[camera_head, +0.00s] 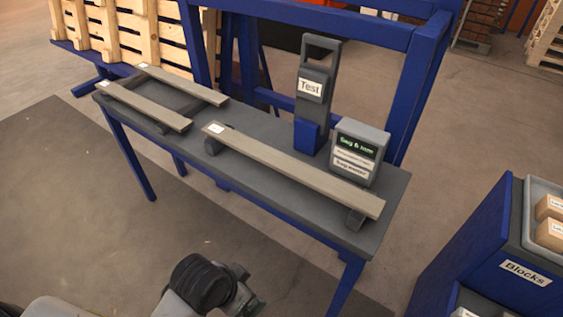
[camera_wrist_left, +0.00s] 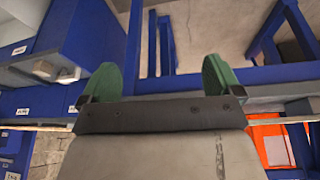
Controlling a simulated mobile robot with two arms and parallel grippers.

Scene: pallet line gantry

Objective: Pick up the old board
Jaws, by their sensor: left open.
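Three weathered boards lie on the grey-topped bench in the head view. The longest board (camera_head: 290,170) rests on dark supports along the front, with a small white tag at its left end. Two shorter boards, the back one (camera_head: 185,86) and the front one (camera_head: 145,107), lie at the left end, also tagged. The tags are too small to read, so I cannot tell which is the old board. My left gripper (camera_head: 250,300) is low in front of the bench, apart from all boards. In the left wrist view, its green fingers (camera_wrist_left: 158,85) are spread and empty.
The bench (camera_head: 383,205) also holds an upright tester marked "Test" (camera_head: 313,95) and a display box (camera_head: 358,152) behind the long board. A blue gantry frame (camera_head: 405,90) stands behind. A blue "Blocks" cabinet (camera_head: 480,250) is at right. Floor in front is open.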

